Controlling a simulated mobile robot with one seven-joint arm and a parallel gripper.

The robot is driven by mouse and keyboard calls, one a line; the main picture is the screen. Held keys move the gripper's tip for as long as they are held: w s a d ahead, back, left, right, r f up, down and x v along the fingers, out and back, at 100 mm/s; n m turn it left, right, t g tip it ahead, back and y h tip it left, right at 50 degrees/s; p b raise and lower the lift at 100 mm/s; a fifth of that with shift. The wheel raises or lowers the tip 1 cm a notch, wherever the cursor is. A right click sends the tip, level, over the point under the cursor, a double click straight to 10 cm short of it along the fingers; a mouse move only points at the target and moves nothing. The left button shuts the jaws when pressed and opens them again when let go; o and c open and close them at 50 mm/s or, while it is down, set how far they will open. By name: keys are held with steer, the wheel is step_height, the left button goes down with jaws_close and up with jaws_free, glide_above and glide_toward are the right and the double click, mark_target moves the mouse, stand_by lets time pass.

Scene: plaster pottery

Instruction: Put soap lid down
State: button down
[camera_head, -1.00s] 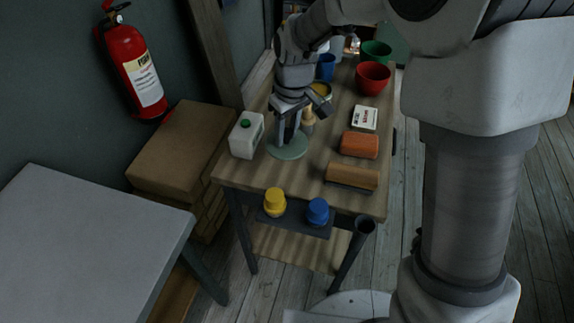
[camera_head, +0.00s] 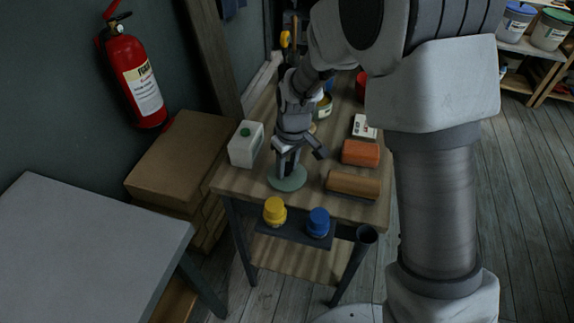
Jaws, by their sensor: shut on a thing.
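The soap lid looks to be the pale green round disc (camera_head: 288,179) at the front left of the wooden table (camera_head: 232,182). My gripper (camera_head: 287,168) points down over it, shut on it, with the fingertips at its middle. The disc lies flat and level, close to the tabletop. I cannot tell whether it touches the wood. My fingers hide part of its top.
A white jug with a green cap (camera_head: 246,144) stands left of my gripper. Yellow (camera_head: 275,211) and blue (camera_head: 318,222) jars sit on the front ledge.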

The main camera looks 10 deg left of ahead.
mark_target(291, 178)
steer(key=c, duration=0.5)
jaws_free()
steer(key=shift+r, duration=0.1)
steer(key=r, duration=0.4)
steer(key=r+p, duration=0.1)
steer(key=r, duration=0.3)
steer(key=s+d+r+p, duration=0.1)
steer(key=r, duration=0.3)
steer(key=shift+d+r, duration=0.1)
steer(key=s+d+r+m+t, duration=0.2)
steer(key=s+d+r+m, duration=0.1)
steer(key=s+d+r, duration=0.4)
steer(key=s+d+r+m+t, duration=0.1)
steer(key=s+d+r+m, duration=0.3)
steer(key=d, duration=0.5)
steer(key=s+d+m, duration=0.1)
steer(key=s, duration=0.1)
steer(key=s+d+r+t, duration=0.1)
steer(key=s, duration=0.2)
steer(key=s+d+m+h, duration=0.1)
steer(key=s+d, duration=0.1)
steer(key=shift+s+r+m+t, duration=0.25)
steer(key=shift+r+m+t, duration=0.05)
steer(key=shift+r, duration=0.05)
